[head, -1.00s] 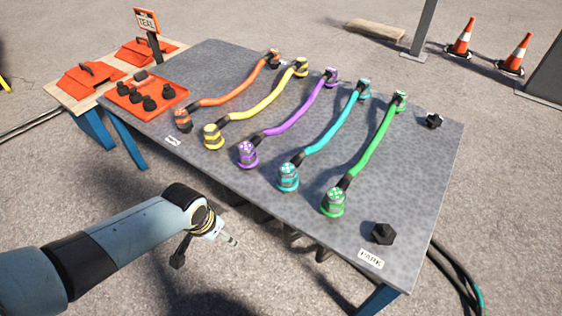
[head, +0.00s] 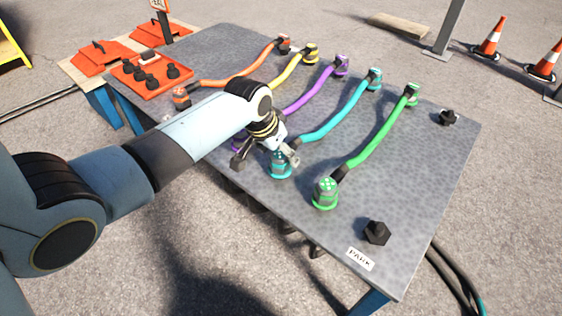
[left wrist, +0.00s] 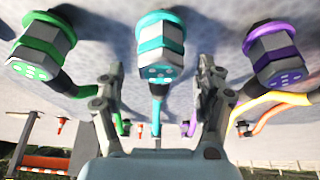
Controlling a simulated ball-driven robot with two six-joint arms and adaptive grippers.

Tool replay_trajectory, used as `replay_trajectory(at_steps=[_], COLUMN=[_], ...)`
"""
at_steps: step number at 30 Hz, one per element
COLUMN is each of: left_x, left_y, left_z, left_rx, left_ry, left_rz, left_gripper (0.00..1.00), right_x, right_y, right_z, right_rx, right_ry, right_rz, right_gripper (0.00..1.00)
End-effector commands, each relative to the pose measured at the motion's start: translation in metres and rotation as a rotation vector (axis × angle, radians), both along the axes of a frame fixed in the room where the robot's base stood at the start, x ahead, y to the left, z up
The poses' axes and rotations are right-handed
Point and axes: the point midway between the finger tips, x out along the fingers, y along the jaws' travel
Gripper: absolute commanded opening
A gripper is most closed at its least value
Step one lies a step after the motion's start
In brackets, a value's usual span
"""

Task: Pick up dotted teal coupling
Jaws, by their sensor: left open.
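The dotted teal coupling (head: 280,168) is the near end of the teal cable (head: 335,115) and stands at the table's near edge. My left gripper (head: 268,157) is over it and partly covers it in the head view. In the left wrist view the coupling (left wrist: 160,62) shows a dotted end face between the two spread fingers of the left gripper (left wrist: 158,82). The fingers are open, with a gap on each side of the coupling. The teal cable's far coupling (head: 374,78) is at the back. My right gripper is not in view.
The green coupling (head: 325,193) stands to the right and the purple coupling (left wrist: 275,55) on the other side, both close by. A black post (head: 376,232) and a PARK label (head: 360,259) are at the right front. A red tray (head: 150,80) with black knobs is at the left.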

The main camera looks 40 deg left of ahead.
Motion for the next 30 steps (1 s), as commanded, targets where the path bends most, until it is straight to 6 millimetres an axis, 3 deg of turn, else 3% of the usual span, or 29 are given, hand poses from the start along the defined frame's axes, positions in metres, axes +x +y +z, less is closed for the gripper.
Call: replay_trajectory(at_steps=[3,11,25,30], left_x=[0.004,0.005,0.005,0.006], left_y=[0.0,0.0,0.0,0.0], left_z=[-0.014,-0.013,-0.014,-0.013], left_rx=[0.0,0.001,0.001,0.001], left_ry=[0.001,-0.001,0.0,-0.002], left_rz=[-0.001,-0.001,-0.001,-0.001], left_gripper=[0.71,0.7,0.08,0.05], right_x=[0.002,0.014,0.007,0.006], right_y=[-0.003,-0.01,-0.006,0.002], right_z=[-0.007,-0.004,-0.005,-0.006], right_rx=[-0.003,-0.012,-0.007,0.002], right_ry=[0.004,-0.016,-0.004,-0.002], right_rz=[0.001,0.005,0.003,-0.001], right_gripper=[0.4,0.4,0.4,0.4])
